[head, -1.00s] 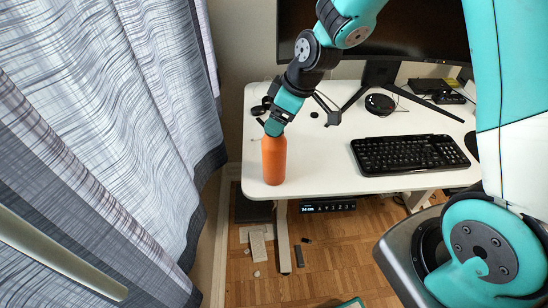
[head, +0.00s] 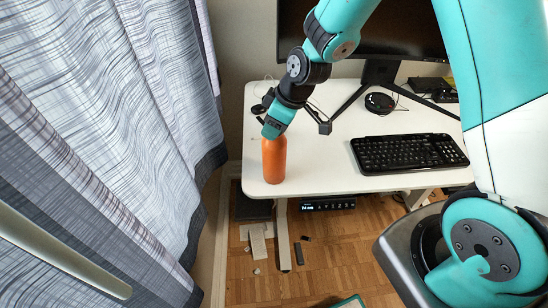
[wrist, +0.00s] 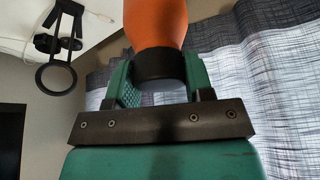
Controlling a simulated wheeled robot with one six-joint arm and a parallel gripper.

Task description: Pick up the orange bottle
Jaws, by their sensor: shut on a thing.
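The orange bottle (head: 274,161) is upright at the front left corner of the white desk in the head view. My gripper (head: 273,133) is at its top and hides its cap there. In the wrist view the bottle (wrist: 155,22) shows its orange body and black cap (wrist: 160,65). The green fingers of my gripper (wrist: 158,78) are on both sides of the cap, shut on it. I cannot tell whether the bottle's base touches the desk.
The white desk (head: 320,174) carries a black keyboard (head: 409,153) to the right, a round black device (head: 379,103) and a monitor (head: 410,30) at the back. A grey curtain (head: 110,110) hangs left of the desk. A black ring-shaped stand (wrist: 57,75) shows in the wrist view.

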